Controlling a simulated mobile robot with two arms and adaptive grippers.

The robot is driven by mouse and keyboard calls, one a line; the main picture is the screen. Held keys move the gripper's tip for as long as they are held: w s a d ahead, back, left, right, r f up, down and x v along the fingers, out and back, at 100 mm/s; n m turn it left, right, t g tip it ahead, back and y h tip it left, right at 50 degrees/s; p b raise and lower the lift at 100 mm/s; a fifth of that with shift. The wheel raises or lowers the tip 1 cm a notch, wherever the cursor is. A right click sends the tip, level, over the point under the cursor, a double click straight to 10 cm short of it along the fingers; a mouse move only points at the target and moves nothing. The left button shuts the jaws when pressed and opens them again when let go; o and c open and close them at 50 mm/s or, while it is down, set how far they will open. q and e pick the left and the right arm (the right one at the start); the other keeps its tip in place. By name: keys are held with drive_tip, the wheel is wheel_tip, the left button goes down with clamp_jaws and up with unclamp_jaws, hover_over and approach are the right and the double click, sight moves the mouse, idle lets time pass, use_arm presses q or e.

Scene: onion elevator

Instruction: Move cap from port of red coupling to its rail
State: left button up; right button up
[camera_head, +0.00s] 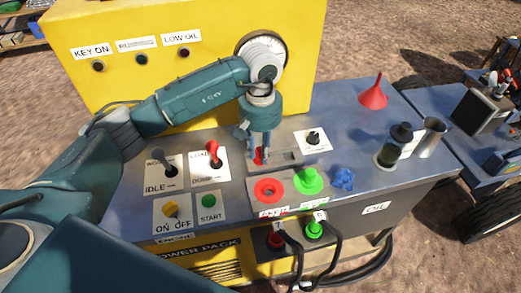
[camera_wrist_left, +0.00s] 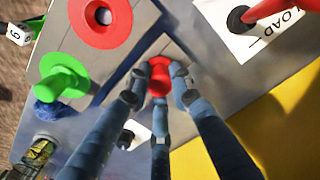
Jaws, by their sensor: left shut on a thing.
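My left gripper (camera_head: 260,160) points down at the left end of the grey rail (camera_head: 288,158), behind the couplings. It is shut on the red cap (camera_head: 259,155). In the left wrist view the fingers (camera_wrist_left: 160,88) close around the red cap (camera_wrist_left: 159,72), which is over the rail area; whether it touches the rail I cannot tell. The red coupling (camera_head: 269,190) shows an open port with no cap on it; it also shows in the left wrist view (camera_wrist_left: 100,22). The green coupling (camera_head: 308,181) beside it has a green cap on it (camera_wrist_left: 62,80).
Red (camera_head: 276,239) and green (camera_head: 315,229) hose plugs sit on the front face. A red-handled load lever (camera_head: 215,160) stands left of the gripper. A blue knob (camera_head: 343,179), a red funnel (camera_head: 373,95), a jar (camera_head: 392,150) and a metal cup (camera_head: 430,138) are to the right.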

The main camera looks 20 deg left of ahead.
use_arm(q)
drive_tip(key=shift+f+b, duration=0.25)
drive_tip(key=shift+b, duration=0.25)
idle(0.7)
drive_tip(key=o, duration=1.4)
drive_tip(key=shift+o, duration=0.2)
drive_tip(key=shift+r+p, duration=1.4)
drive_tip(key=shift+r, duration=2.15)
